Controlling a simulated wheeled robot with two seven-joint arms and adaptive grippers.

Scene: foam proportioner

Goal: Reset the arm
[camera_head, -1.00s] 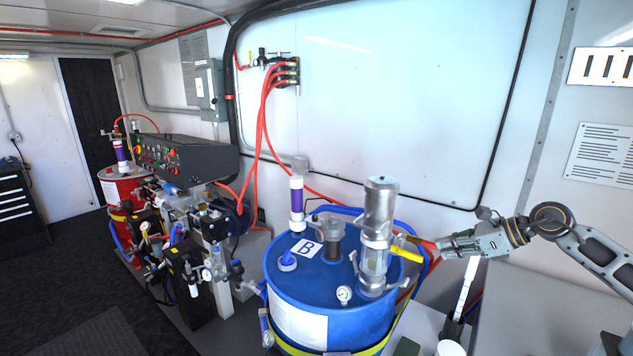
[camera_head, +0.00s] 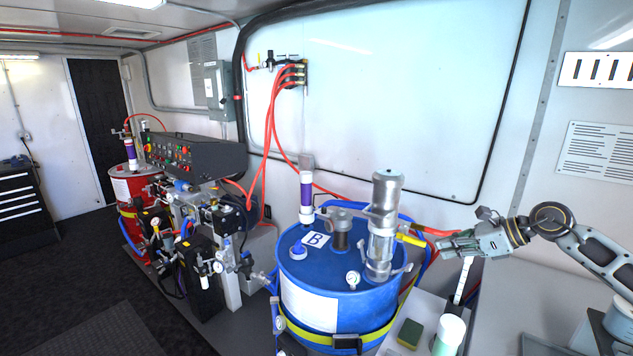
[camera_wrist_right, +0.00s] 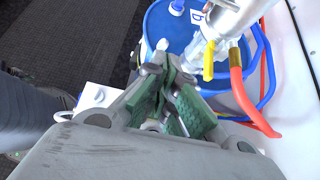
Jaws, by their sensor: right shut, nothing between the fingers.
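My right arm comes in from the right in the head view. My right gripper (camera_head: 445,246) is shut and empty. It hangs to the right of the blue drum (camera_head: 365,311), just past the yellow-handled part (camera_head: 410,240) of the metal pump (camera_head: 383,225). In the right wrist view, the green-padded fingers (camera_wrist_right: 178,108) point toward the blue drum (camera_wrist_right: 168,32), with the yellow handle (camera_wrist_right: 208,62) and a red hose (camera_wrist_right: 240,75) beyond them. I see no contact with these parts. My left gripper is out of view.
A white ledge (camera_head: 425,310) beside the drum bears a green and yellow sponge (camera_head: 410,334) and a white-capped bottle (camera_head: 449,335). Red hoses (camera_head: 262,140) run from the wall to the machinery. A red drum (camera_head: 130,184) stands far left. Dark floor (camera_head: 70,260) is open at left.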

